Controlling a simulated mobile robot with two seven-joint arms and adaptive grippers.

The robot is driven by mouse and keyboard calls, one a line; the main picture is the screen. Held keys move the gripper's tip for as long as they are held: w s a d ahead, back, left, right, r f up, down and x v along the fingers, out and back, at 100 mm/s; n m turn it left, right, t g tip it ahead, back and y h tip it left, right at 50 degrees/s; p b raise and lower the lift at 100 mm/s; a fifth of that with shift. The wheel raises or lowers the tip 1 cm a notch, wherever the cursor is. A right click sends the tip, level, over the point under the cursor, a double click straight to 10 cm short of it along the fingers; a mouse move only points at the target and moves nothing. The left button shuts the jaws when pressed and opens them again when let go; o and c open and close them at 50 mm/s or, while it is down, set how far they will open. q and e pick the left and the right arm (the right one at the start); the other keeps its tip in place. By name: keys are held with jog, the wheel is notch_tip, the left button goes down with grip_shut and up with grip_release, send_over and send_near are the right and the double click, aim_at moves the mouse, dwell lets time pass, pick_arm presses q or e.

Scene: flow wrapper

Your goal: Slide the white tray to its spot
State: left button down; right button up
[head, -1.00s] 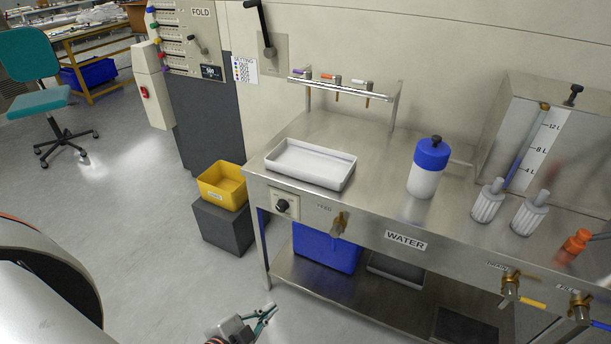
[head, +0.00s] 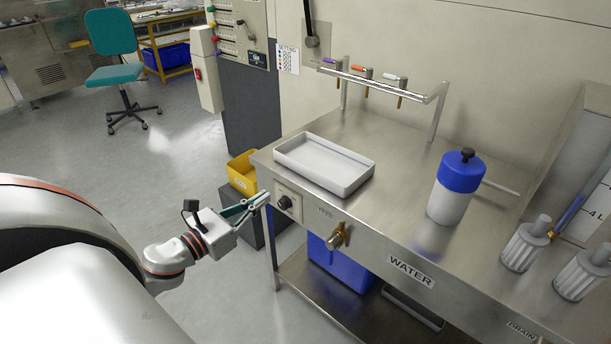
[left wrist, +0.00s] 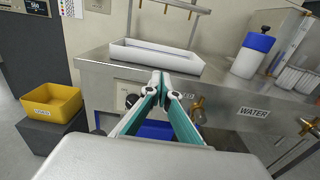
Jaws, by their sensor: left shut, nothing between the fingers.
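The white tray (head: 324,165) is a shallow, empty rectangular tray. It lies flat on the steel bench top (head: 400,190), near its left end and front edge. It also shows in the left wrist view (left wrist: 156,58), beyond my fingertips. My left gripper (head: 262,199) is shut and empty, with its teal fingers together. It is in front of the bench's left end, below and left of the tray, and apart from it. In the left wrist view its fingertips (left wrist: 160,80) point toward the bench front below the tray. My right gripper is in neither view. No marked spot for the tray is discernible.
A blue-and-white bottle (head: 455,187) stands right of the tray, with white ribbed cylinders (head: 525,243) farther right. A rack with small taps (head: 380,80) stands behind. A knob (head: 285,203) and brass valve (head: 337,238) protrude from the front. A yellow bin (head: 241,172) sits left.

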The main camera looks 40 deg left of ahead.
pick_arm(q)
send_near(319, 168)
notch_tip(319, 168, up, 3)
jog(key=shift+r+p, duration=0.1)
jog(key=shift+p, duration=0.25)
jog(key=shift+w, duration=0.6)
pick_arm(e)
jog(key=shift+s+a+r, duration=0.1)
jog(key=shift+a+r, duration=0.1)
pick_arm(q)
jog(key=shift+w, duration=0.15)
jog(key=w, duration=0.8)
jog(key=shift+w+d, duration=0.2)
jog(key=shift+d, duration=0.2)
jog(key=shift+w, duration=0.2)
jog(key=shift+s, duration=0.2)
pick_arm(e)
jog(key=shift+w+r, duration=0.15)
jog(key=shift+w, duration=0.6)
